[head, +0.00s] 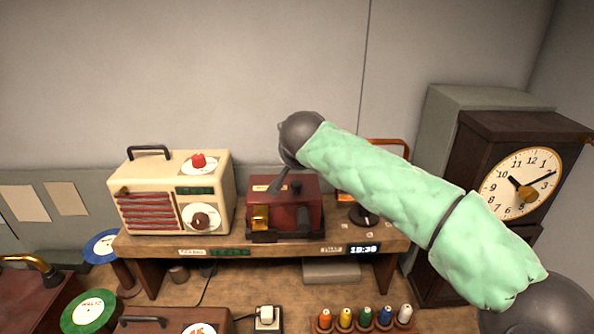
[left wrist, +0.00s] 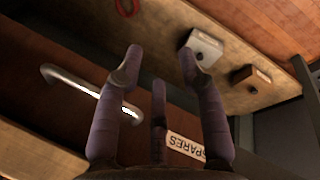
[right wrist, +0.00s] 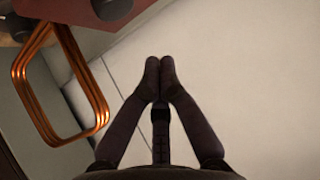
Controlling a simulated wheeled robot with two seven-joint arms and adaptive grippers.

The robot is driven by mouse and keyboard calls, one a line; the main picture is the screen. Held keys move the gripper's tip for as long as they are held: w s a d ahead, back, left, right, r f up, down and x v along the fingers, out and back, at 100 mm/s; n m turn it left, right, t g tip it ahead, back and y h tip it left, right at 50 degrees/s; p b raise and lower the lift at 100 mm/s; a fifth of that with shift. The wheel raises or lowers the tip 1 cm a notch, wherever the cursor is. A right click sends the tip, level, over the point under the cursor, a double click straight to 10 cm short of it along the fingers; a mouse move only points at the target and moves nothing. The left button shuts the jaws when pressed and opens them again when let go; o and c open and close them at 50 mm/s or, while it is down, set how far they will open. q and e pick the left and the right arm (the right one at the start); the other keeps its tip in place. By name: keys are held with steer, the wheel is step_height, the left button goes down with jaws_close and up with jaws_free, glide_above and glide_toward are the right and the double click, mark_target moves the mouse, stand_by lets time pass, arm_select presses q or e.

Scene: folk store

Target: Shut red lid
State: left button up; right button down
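A dark red box (head: 298,221) with a brass piece on its front stands on the wooden shelf in the head view. Its red lid (head: 307,187) looks flat or nearly flat on top; whether a gap remains I cannot tell. My right gripper (head: 278,188) reaches down to the lid's top, partly covering it; contact is unclear. In the right wrist view my right gripper (right wrist: 159,78) has its fingertips together with nothing seen between them. My left gripper (left wrist: 160,58) is open and empty in the left wrist view, outside the head view.
A cream radio (head: 172,195) stands left of the box. A copper loop (right wrist: 62,85) is close to my right gripper. A wooden clock (head: 520,185) stands at right. Spools (head: 365,318) line the bench. A drawer handle (left wrist: 90,95) is near my left gripper.

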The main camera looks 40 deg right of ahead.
mark_target(298, 185)
steer(key=shift+s+a+f+t+h+b, duration=0.5)
steer(key=shift+f+t+b, duration=0.2)
steer(key=shift+b, duration=2.3)
steer(key=shift+s+a+f+t+h+b, duration=0.35)
steer(key=shift+s+f+t+h+b, duration=0.35)
steer(key=shift+b, duration=2.3)
steer(key=shift+s+a+f+b, duration=0.25)
steer(key=shift+f+b, duration=0.1)
steer(key=shift+b, duration=0.35)
steer(key=shift+f, duration=0.1)
steer(key=shift+d+r+p, duration=0.1)
steer(key=shift+r+p, duration=0.2)
steer(key=shift+r, duration=0.3)
steer(key=r+p+v, duration=0.1)
steer(key=p+v, duration=0.3)
steer(key=v, duration=0.7)
steer(key=shift+w+d+r, duration=0.2)
steer(key=shift+w+r, duration=0.05)
steer(key=shift+r, duration=0.15)
